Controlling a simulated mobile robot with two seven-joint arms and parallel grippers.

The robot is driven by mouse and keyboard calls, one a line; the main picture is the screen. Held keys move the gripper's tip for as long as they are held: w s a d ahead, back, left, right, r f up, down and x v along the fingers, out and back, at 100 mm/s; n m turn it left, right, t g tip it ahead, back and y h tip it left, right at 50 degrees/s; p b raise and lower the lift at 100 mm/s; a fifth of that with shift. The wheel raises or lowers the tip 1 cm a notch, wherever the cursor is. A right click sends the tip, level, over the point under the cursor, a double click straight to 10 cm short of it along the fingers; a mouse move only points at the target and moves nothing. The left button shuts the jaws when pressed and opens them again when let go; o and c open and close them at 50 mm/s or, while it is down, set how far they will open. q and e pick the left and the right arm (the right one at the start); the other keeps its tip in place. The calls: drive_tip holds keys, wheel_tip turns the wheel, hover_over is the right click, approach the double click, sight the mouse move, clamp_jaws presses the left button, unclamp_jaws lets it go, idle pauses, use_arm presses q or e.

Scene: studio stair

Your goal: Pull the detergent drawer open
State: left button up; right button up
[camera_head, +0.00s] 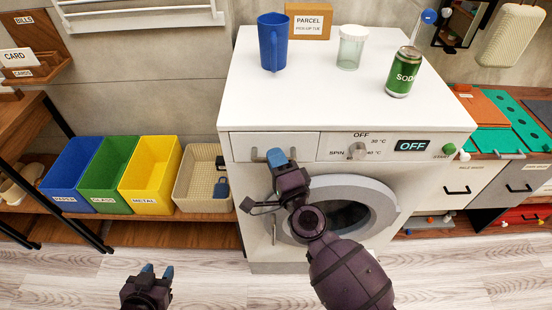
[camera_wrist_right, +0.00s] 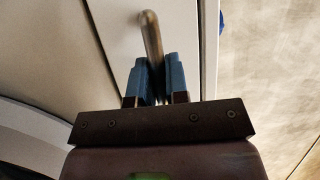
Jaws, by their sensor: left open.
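The detergent drawer (camera_head: 300,143) is the pale front at the top left of the white washing machine (camera_head: 240,180). Its front looks flush with the panel beside it. Its metal bar handle (camera_wrist_right: 150,35) runs between the blue fingertips of my right gripper (camera_wrist_right: 158,80) in the right wrist view. The fingers look closed on the bar, with little gap on either side. In the head view my right gripper (camera_head: 277,157) is at the drawer front and hides part of the handle. My left gripper (camera_head: 157,271) is open and empty, low over the floor.
A blue mug (camera_head: 273,45), parcel box (camera_head: 308,22), glass jar (camera_head: 351,48) and green soda can (camera_head: 403,73) stand on the machine. The round door (camera_head: 385,200) is below the drawer. Several bins, including a yellow one (camera_head: 150,175), stand left. Floor (camera_head: 210,285) in front is clear.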

clamp_jaws()
drive_tip(key=shift+s, duration=0.1)
drive_tip(key=s+p, duration=0.1)
drive_tip(key=s, duration=1.3)
drive_tip(key=shift+s, duration=0.4)
drive_tip(key=o, duration=0.7)
unclamp_jaws()
drive_tip(key=shift+w, duration=0.1)
drive_tip(key=shift+c, duration=0.2)
drive_tip(key=b+v, duration=0.2)
drive_tip(key=v, duration=0.9)
